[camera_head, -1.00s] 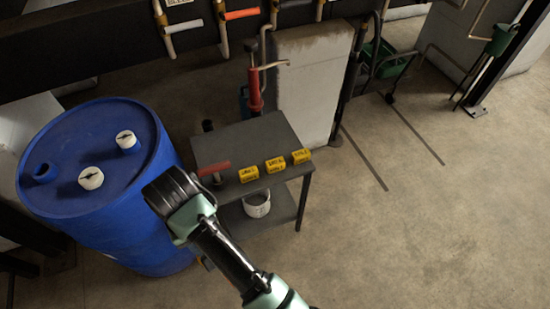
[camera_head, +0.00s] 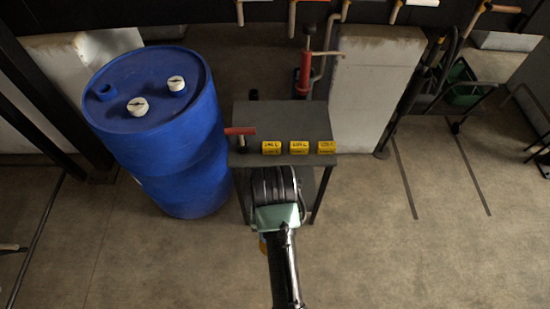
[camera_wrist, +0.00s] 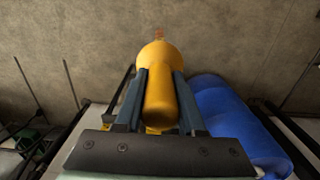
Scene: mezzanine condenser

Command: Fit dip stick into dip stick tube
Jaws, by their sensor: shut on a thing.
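In the wrist view, my gripper (camera_wrist: 158,85) is shut on a yellow-orange handle with a rounded bulb, which I take to be the dip stick (camera_wrist: 158,100). A thin reddish part shows beyond the bulb; the rest of the stick is hidden. In the head view a small orange patch of it (camera_head: 263,244) shows beside my wrist, which is in front of the small table and hides the jaws. I cannot pick out the dip stick tube for certain. A short dark upright tube (camera_head: 253,94) stands at the table's back left.
The dark table (camera_head: 290,118) carries several yellow labelled blocks (camera_head: 299,147) and a red-handled fitting (camera_head: 240,131) at its left edge. A blue barrel (camera_head: 160,125) stands close on the left. A red pump (camera_head: 305,72) is behind.

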